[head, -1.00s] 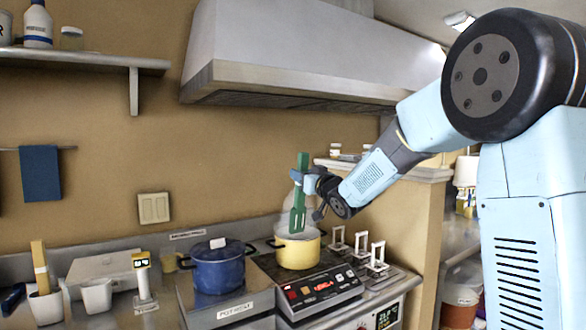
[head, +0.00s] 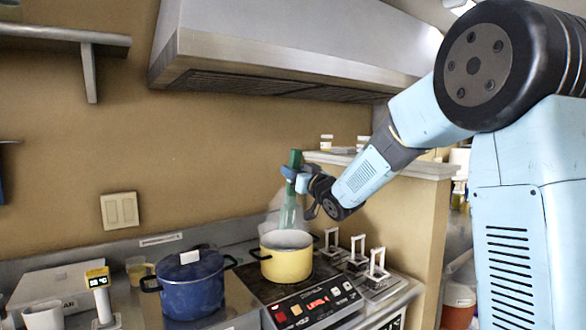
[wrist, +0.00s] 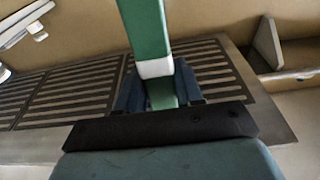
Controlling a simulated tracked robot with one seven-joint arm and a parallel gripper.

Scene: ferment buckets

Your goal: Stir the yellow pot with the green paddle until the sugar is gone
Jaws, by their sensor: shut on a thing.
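The yellow pot (head: 286,263) stands on the cooktop in the head view, with a pale inside and steam rising above it. My gripper (head: 293,178) is shut on the green paddle (head: 295,158) and holds it upright over the pot. The paddle's lower end reaches down to about the pot's rim, blurred by steam; I cannot tell whether it touches the contents. In the wrist view the green paddle (wrist: 146,25) stands between the fingers of my gripper (wrist: 160,95). The sugar cannot be made out.
A lidded blue pot (head: 192,284) stands left of the yellow pot. The cooktop's control panel (head: 315,303) is in front. White metal stands (head: 356,250) are on the right, near a partition wall. The range hood (head: 270,50) hangs above.

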